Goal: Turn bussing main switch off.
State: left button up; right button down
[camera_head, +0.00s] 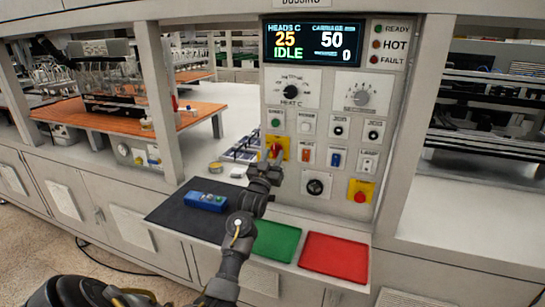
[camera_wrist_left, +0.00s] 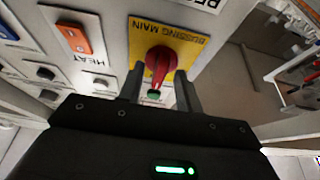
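The bussing main switch (camera_head: 276,151) is a red rotary knob on a yellow plate at the left side of the control panel. In the left wrist view the red knob (camera_wrist_left: 160,65) sits on its plate lettered BUSSING MAIN (camera_wrist_left: 185,42). My left gripper (camera_head: 272,162) is at the knob, and in the left wrist view its two fingers (camera_wrist_left: 159,78) stand apart, one on each side of the knob. Small gaps seem to show, so I see no clear grip. The head view hides part of the switch behind the gripper. My right gripper is not in view.
The panel (camera_head: 320,125) carries dials, small switches and another red knob on yellow (camera_head: 360,191). A display (camera_head: 312,42) reads IDLE. Below lie a dark mat with a blue device (camera_head: 206,201), a green mat (camera_head: 277,241) and a red mat (camera_head: 334,257). A post (camera_head: 160,95) stands left.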

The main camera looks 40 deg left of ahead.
pick_arm(q)
jog(key=c, duration=0.7)
grip_shut()
jog(key=shift+n, duration=0.4)
jog(key=n+y, duration=0.1)
jog(key=n, duration=0.1)
jog(key=n+g+y, duration=0.1)
jog(key=n, duration=0.1)
jog(key=n+g+y, duration=0.1)
jog(key=n, duration=0.1)
jog(key=shift+d+n+p, duration=0.25)
jog(key=shift+n+p, duration=0.05)
jog(key=shift+p, duration=0.1)
jog(key=n+g+y, duration=0.1)
jog(key=n, duration=0.2)
jog(key=n+g+y, duration=0.1)
jog(key=n, duration=0.2)
jog(key=shift+w+d+r+p, duration=0.1)
jog(key=shift+d+r+p, duration=0.1)
jog(key=shift+p, duration=0.2)
jog(key=n+g, duration=0.1)
jog(key=n, duration=0.1)
jog(key=n+g, duration=0.1)
jog(key=n, duration=0.2)
jog(key=shift+r+g, duration=0.15)
jog(key=shift+g, duration=0.25)
jog(key=shift+n+g, duration=0.6)
jog(key=shift+n, duration=1.4)
jog(key=shift+r, duration=0.1)
